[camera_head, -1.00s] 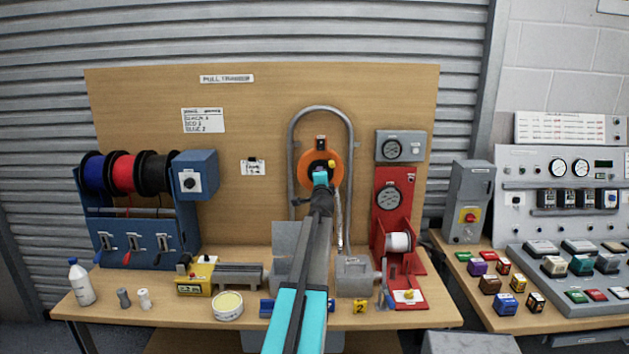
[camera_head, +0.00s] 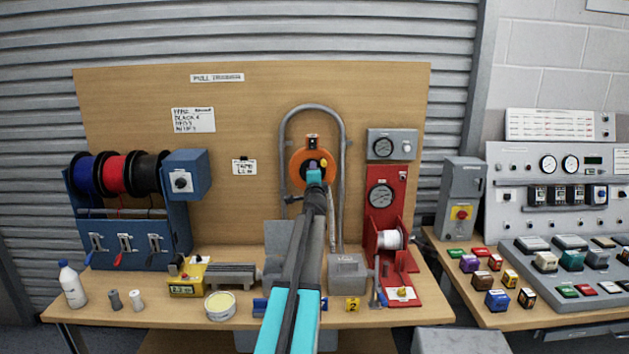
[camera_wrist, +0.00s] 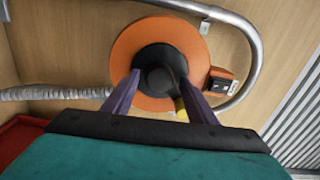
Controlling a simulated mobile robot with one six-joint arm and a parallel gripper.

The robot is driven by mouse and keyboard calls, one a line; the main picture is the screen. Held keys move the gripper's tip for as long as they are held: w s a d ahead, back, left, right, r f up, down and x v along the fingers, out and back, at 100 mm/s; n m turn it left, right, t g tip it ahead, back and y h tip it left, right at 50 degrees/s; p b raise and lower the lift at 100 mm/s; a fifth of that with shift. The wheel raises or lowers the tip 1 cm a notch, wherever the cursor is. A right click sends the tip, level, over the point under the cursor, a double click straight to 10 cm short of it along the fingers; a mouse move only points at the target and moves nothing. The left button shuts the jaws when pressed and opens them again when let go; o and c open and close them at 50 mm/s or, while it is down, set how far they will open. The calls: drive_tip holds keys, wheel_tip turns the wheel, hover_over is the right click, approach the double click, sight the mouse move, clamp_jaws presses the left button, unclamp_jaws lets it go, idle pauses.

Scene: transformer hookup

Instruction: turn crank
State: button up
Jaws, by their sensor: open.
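The orange reel (camera_head: 298,172) is on the upright wooden board, inside a grey bent conduit. It fills the middle of the wrist view (camera_wrist: 127,52), with a black hub (camera_wrist: 158,57) and a small yellow knob (camera_wrist: 181,108) on its crank. The yellow knob also shows in the head view (camera_head: 323,162). My gripper (camera_head: 314,168) is in front of the reel and hides its lower middle. In the wrist view its two purple fingers (camera_wrist: 158,80) are apart, pointing at the hub from both sides. The knob is beside the right finger; I cannot tell whether they touch.
The conduit (camera_head: 343,130) curves closely around the reel. A small black-faced orange box (camera_wrist: 221,82) is at the reel's edge. A red puller stand (camera_head: 381,190) is to the right, a blue spool rack (camera_head: 130,247) to the left. The bench front holds small items.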

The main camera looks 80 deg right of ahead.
drive_tip(key=shift+w+a, duration=0.1)
drive_tip(key=shift+a, duration=0.05)
drive_tip(key=s+a+b, duration=0.2)
drive_tip(key=a+b, duration=0.1)
drive_tip(key=a, duration=1)
drive_tip(key=shift+a, duration=0.15)
idle(0.3)
idle(0.6)
